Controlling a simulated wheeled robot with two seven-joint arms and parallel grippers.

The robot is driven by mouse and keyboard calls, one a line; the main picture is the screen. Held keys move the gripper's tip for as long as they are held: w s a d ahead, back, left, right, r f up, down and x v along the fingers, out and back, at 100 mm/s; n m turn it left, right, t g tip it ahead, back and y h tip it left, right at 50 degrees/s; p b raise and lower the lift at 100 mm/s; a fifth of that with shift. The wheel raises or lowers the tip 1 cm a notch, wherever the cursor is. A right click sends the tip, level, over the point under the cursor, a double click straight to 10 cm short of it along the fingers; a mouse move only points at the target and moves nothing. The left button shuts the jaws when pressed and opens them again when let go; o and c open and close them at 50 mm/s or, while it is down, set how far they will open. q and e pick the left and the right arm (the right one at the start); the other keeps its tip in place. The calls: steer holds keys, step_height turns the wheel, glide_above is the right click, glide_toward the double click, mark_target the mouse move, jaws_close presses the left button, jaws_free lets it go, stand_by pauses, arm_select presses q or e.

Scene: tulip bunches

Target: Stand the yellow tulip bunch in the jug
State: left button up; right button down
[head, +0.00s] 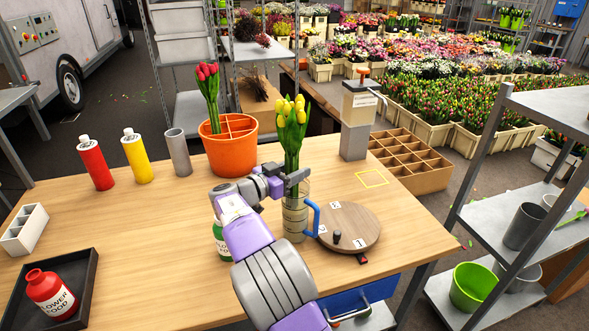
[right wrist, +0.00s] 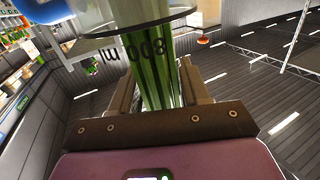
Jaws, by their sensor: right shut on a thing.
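The yellow tulip bunch (head: 292,128) stands upright, blooms up, at the middle of the table in the head view. My right gripper (head: 287,181) is shut on its green stems, just at the jug's top. The clear jug (head: 295,222) with a blue handle (head: 312,218) stands right below. The stems seem to run down into it, but how deep their ends reach I cannot tell. In the right wrist view the stems (right wrist: 158,85) lie between my fingers, overlapped by the jug's 800 ml marking (right wrist: 130,50). My left gripper is not in view.
A round wooden turntable (head: 352,222) with a black knob sits right of the jug. A green bottle (head: 221,243) is partly hidden by my right arm. Behind stand an orange divided bucket (head: 232,155) with red tulips (head: 208,85) and a grey dispenser (head: 356,125). The left-centre table is clear.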

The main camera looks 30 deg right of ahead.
steer(key=shift+f, duration=0.35)
stand_by(0.3)
steer(key=shift+f, duration=0.15)
jaws_free()
steer(key=shift+f, duration=0.1)
steer(key=shift+a, duration=0.1)
stand_by(0.6)
steer(key=s+a+p, duration=0.1)
steer(key=a, duration=0.6)
steer(key=shift+s+a+r, duration=0.15)
steer(key=shift+s+r, duration=0.05)
stand_by(0.5)
